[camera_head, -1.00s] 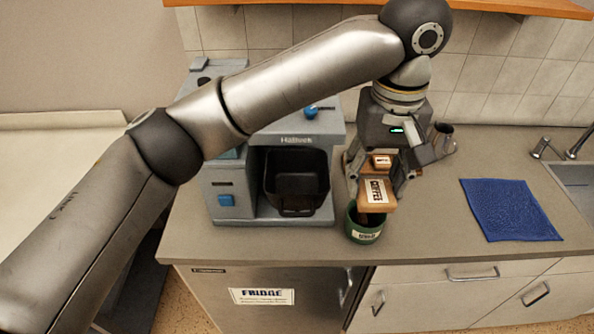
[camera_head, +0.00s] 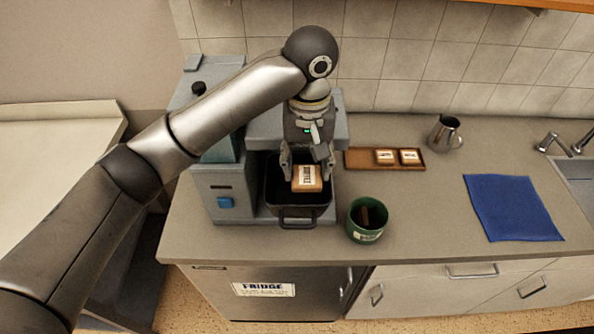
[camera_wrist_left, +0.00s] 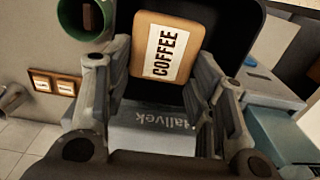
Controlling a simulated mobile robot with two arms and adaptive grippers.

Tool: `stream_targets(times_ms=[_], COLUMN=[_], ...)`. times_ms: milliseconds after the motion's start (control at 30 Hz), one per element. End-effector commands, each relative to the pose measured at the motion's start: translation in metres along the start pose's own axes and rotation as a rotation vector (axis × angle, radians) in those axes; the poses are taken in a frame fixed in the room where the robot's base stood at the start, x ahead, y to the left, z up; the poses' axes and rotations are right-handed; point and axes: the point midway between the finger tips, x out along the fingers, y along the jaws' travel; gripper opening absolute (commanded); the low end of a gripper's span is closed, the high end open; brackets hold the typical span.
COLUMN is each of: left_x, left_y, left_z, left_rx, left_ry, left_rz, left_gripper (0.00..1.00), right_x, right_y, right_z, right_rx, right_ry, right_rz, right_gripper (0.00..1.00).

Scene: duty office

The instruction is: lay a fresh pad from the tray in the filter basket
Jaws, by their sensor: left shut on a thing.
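A tan pad (camera_head: 307,180) with a white COFFEE label is held in my left gripper (camera_head: 306,167), which is shut on it. The pad is over the black filter basket (camera_head: 285,211) of the grey coffee machine, within its outline; I cannot tell whether it touches the basket floor. In the left wrist view the pad (camera_wrist_left: 165,46) sits between the fingers, with the dark basket behind it. The brown tray (camera_head: 359,160) lies right of the machine with two labelled pads (camera_head: 384,156) on it. My right gripper is not in view.
A green bin (camera_head: 367,232) with a dark brown piece inside stands right of the basket, near the counter's front edge. A metal jug (camera_head: 446,133) stands behind, right of the tray. A blue cloth (camera_head: 510,208) lies near the sink. The counter between bin and cloth is clear.

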Motion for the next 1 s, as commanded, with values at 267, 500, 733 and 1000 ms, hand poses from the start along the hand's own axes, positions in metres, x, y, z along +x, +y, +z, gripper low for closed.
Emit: stream_targets(times_ms=[267,500,733,1000], left_x=[0.020,0.047,0.057,0.059], left_y=[-0.016,-0.019,-0.019,-0.019], left_z=[-0.008,-0.010,-0.010,-0.010], left_rx=[-0.001,0.000,0.000,0.000], left_ry=[-0.001,-0.001,0.001,0.000], left_rz=[-0.001,-0.001,0.000,0.000], left_gripper=[0.31,0.31,0.31,0.54], right_x=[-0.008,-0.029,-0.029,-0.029], right_y=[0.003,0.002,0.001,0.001], right_z=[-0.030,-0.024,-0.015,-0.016], right_rx=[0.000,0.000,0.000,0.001], right_ry=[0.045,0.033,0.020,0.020], right_rz=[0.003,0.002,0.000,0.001], right_gripper=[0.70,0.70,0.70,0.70])
